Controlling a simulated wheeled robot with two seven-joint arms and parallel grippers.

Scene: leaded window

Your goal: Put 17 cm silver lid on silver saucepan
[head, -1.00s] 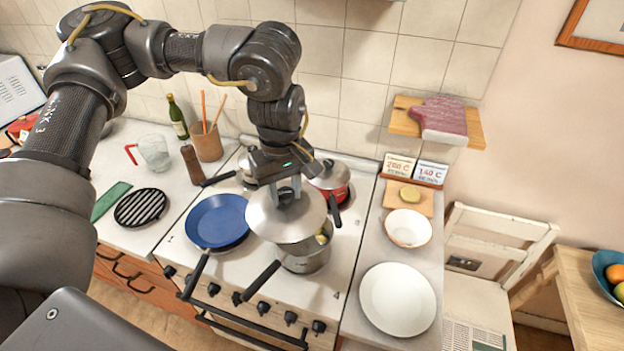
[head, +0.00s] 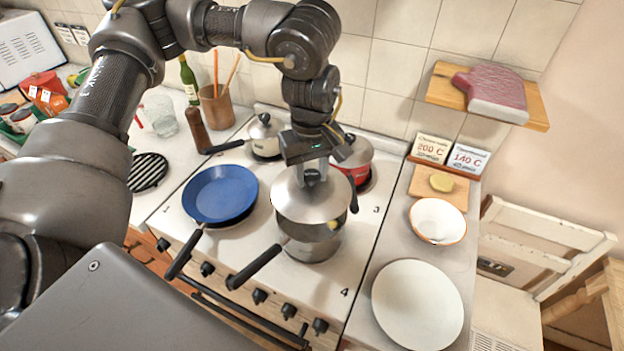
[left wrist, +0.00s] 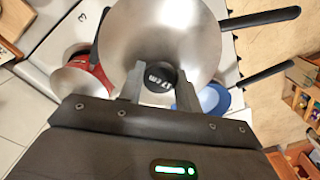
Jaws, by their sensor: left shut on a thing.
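My left gripper (head: 312,174) is shut on the black knob of the silver lid (head: 308,200). In the left wrist view the knob (left wrist: 160,78), marked 17 cm, sits between my fingers (left wrist: 158,92) and the lid (left wrist: 165,35) fills the upper middle. The lid is held above the silver saucepan (head: 312,250), overlapping its back part in the head view. The saucepan stands on the front right of the stove, its black handle pointing to the front left. Some yellow contents show at its right side; the lid hides the rest. My right gripper is not in view.
A blue frying pan (head: 220,194) stands to the left. Behind are a lidded silver pot (head: 265,137) and a red pot (head: 355,165), close to the lid. A white plate (head: 418,304) and bowl (head: 438,221) are on the right counter.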

